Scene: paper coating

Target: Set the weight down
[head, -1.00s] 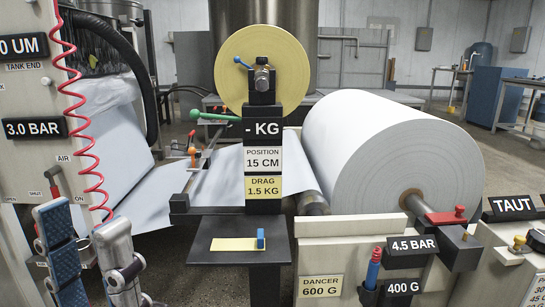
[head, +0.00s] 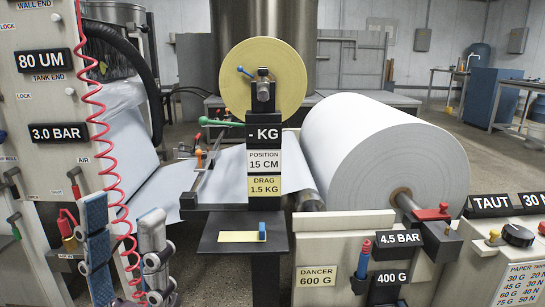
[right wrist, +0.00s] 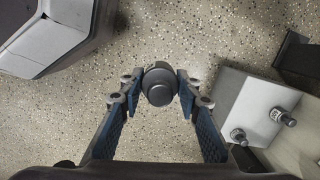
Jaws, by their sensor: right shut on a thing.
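The weight (right wrist: 160,86), a dark grey cylinder with a rounded knob-like end, is in the right wrist view. My right gripper (right wrist: 159,76) is shut on it, one finger on each side, and holds it over the speckled floor. What lies directly below the weight is hidden. The right gripper and the weight are not visible in the head view. My left gripper (head: 124,228) is at the lower left of the head view, with its two fingers apart and nothing between them.
A white paper roll (head: 378,150) lies behind a cream panel labelled "DANCER 600 G" (head: 316,276). A dark stand (head: 262,170) carries a yellow tape roll and a small shelf (head: 242,255). In the right wrist view, a pale block (right wrist: 256,105) with two pegs is to the right of the weight.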

